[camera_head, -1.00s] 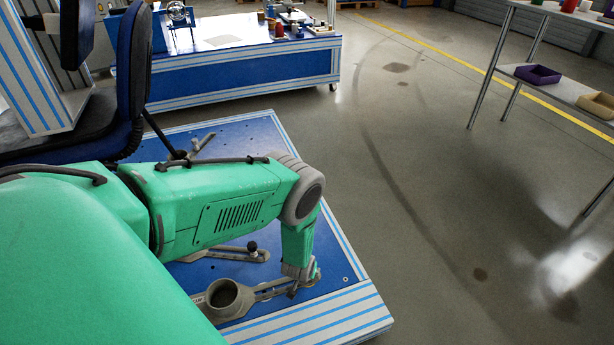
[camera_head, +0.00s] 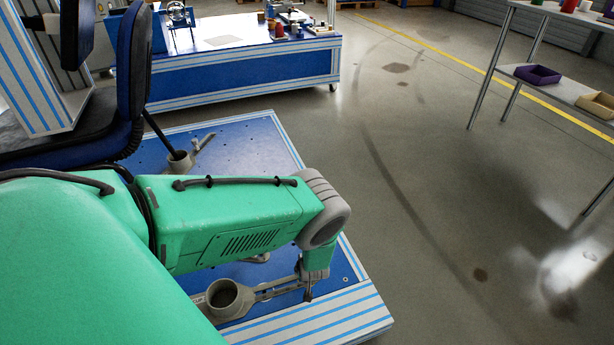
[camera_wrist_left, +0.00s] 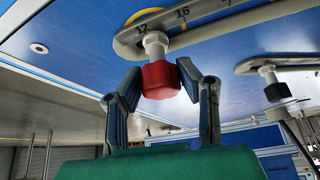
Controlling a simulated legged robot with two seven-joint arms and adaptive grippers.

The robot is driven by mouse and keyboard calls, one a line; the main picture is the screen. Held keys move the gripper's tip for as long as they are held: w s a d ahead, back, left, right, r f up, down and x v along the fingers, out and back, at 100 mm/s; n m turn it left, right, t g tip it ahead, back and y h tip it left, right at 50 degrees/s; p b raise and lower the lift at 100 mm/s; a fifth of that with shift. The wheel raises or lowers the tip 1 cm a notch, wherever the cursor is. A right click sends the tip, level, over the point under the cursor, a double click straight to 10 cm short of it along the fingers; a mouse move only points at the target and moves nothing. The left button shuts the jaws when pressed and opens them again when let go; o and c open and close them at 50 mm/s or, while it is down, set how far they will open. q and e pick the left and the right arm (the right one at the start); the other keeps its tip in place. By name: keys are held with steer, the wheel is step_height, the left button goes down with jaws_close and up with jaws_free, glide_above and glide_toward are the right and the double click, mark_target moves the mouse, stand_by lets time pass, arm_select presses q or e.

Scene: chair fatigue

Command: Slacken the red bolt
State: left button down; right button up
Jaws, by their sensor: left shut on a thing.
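The red bolt (camera_wrist_left: 160,79) has a red head on a pale metal shank, standing out of a slotted grey arm marked 12 and 16 (camera_wrist_left: 190,22). My left gripper (camera_wrist_left: 161,85) has its two blue-grey fingers closed on either side of the red head in the left wrist view. In the head view my green left arm reaches over the blue platform (camera_head: 240,137), and its gripper (camera_head: 309,295) is at the end of the slotted arm with a round cup (camera_head: 225,297). The red bolt is hidden there. My right gripper is in neither view.
A second slotted arm carries a black-headed bolt (camera_wrist_left: 277,92) beside the red one. A blue office chair (camera_head: 130,80) stands at the left. A blue workbench (camera_head: 245,75) is behind. Open floor (camera_head: 450,200) lies right, with a shelf rack (camera_head: 560,82) beyond.

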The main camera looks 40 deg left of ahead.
arm_select(q)
steer(key=shift+w+n+g, duration=0.15)
steer(key=shift+n+g, duration=0.15)
steer(key=shift+n, duration=0.5)
steer(key=shift+r+n+y, duration=0.1)
steer(key=shift+n+y, duration=0.2)
steer(key=shift+n, duration=0.2)
steer(key=shift+n+g, duration=0.7)
steer(key=shift+n, duration=0.2)
steer(key=c, duration=1.2)
jaws_free()
steer(key=shift+o, duration=0.2)
